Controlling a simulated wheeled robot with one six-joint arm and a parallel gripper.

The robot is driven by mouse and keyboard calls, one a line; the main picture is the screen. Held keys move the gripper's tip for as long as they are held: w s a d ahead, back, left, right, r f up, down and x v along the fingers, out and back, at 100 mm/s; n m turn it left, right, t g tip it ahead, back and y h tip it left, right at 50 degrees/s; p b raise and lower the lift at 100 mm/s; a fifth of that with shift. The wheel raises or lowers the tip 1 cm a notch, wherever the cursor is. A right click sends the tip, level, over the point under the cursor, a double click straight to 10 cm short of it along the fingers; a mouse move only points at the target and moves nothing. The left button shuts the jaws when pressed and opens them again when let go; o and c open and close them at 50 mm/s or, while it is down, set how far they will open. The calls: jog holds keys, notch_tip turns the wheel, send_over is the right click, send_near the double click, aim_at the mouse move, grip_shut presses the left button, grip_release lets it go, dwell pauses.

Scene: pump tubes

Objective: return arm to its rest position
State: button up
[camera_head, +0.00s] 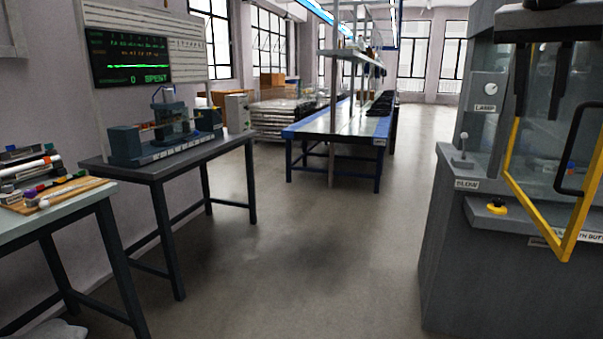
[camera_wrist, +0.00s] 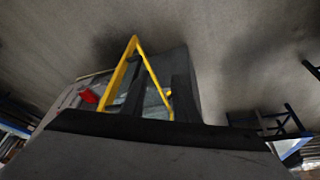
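How far the gripper is from the machine cannot be told.
A dark table (camera_head: 185,168) with a test rig (camera_head: 170,125) stands at the left wall below a lit display (camera_head: 130,60). A nearer table (camera_head: 60,217) holds tools. A blue-edged bench (camera_head: 330,130) is farther back. The floor (camera_head: 310,250) between is clear.

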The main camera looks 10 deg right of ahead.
jog(key=s+a+f+n+t+y, duration=0.1)
jog(key=a+f+n, duration=0.3)
jog(key=f, duration=1)
jog(key=s+a+f+n+t+y, duration=0.1)
jog(key=a+f, duration=0.5)
jog(key=f, duration=0.8)
jog(key=s+a+f+n+y, duration=0.1)
jog(key=a+f+n, duration=0.5)
jog(key=f, duration=0.9)
jog(key=shift+s+n+t+y, duration=0.3)
jog(key=shift+s+t+y, duration=0.1)
jog(key=shift+s, duration=0.5)
